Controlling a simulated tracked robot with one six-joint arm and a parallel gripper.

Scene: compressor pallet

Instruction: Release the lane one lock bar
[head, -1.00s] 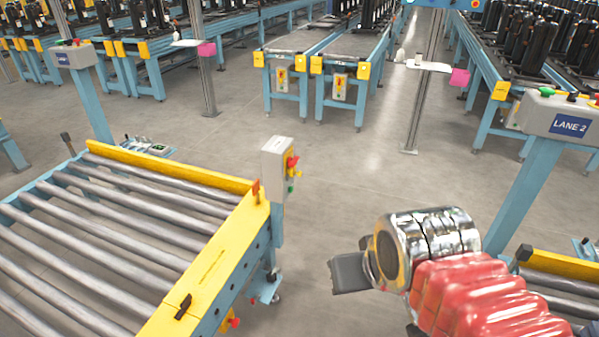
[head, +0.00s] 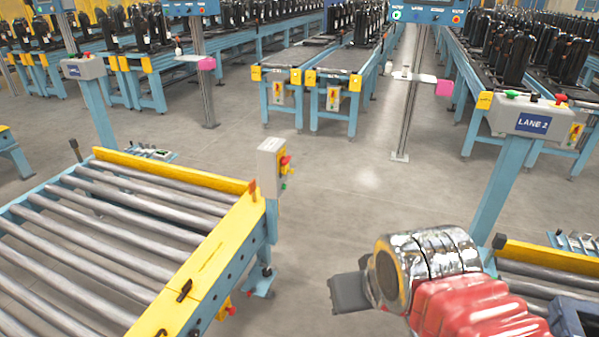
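A roller conveyor with a yellow-topped end frame (head: 215,262) stands at the left; no lane number shows on it. A small black latch-like piece (head: 176,291) sits on the yellow top near its front, and an orange-brown tab (head: 252,188) stands at its far corner. I cannot tell which part is the lock bar. My gripper (head: 350,293) is at lower centre right, a dark grey block beyond a chrome wrist, over open floor to the right of the conveyor. It touches nothing visible. Its fingertips are not distinct, so its opening is unclear.
A grey control box (head: 271,168) with coloured buttons stands at the conveyor's far right corner. A "LANE 2" box (head: 532,122) on a blue post and another roller conveyor (head: 550,280) are at the right. Grey floor between the conveyors is clear.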

